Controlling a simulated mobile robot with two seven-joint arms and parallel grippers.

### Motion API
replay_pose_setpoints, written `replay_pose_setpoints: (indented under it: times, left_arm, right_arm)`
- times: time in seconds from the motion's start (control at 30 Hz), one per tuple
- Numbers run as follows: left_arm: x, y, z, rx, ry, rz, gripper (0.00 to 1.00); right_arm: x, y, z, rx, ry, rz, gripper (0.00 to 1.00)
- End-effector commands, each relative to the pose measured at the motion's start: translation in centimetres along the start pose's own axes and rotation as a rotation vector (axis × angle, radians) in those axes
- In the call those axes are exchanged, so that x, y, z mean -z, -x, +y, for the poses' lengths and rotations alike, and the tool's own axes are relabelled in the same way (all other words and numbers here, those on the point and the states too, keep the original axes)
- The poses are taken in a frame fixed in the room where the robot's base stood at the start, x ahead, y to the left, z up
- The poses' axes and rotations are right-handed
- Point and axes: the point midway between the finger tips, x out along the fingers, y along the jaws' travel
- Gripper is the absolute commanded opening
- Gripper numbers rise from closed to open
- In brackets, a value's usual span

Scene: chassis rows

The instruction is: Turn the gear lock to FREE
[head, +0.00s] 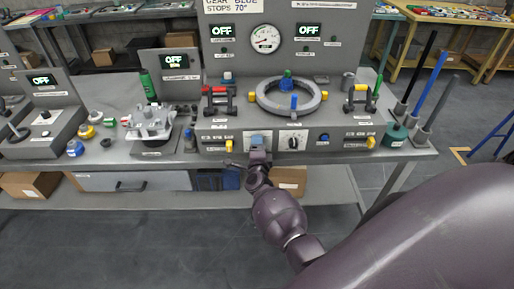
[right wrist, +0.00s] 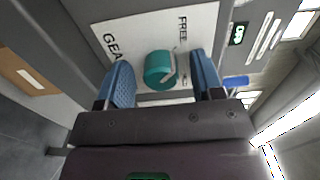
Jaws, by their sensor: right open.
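The gear lock is a round teal knob (right wrist: 160,70) on a white plate (right wrist: 190,25) in the right wrist view. The plate's lettering reads "GEA…" on the left and "FREE" on the right. A pale mark shows on the knob's right side; its exact setting is hard to read. My right gripper (right wrist: 160,62) is open, with one blue finger on each side of the knob and a visible gap on both sides. In the head view, my right gripper (head: 257,142) is at the bench's front panel and hides the knob. My left gripper is not in view.
A black dial (head: 292,140) sits just right of my gripper. A grey ring wheel (head: 268,104) with blue handles stands above. A grey fixture (head: 151,123) stands farther left. The floor in front is open.

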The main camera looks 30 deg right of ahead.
Motion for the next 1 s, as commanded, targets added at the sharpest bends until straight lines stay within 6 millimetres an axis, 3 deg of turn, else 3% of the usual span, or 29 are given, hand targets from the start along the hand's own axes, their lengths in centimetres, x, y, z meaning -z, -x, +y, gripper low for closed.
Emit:
replay_pose_setpoints:
  times: [0.17, 0.4, 0.63, 0.8, 1.0]
  left_arm:
    - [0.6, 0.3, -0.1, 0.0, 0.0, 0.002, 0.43]
    - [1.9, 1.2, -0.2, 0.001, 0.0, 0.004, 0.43]
    - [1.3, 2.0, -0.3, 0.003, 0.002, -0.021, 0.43]
    - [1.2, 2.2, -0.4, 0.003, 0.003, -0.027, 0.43]
    - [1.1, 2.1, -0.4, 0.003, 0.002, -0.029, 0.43]
  right_arm:
    - [0.0, 1.3, -0.1, -0.001, 0.001, 0.0, 0.61]
    - [0.1, 5.5, -0.2, -0.002, 0.001, 0.001, 0.61]
    - [0.1, 9.1, -0.1, -0.002, 0.001, 0.0, 0.61]
    - [0.0, 10.5, 0.0, -0.002, 0.0, 0.0, 0.61]
    - [0.0, 10.8, 0.0, -0.001, 0.0, 0.0, 0.61]
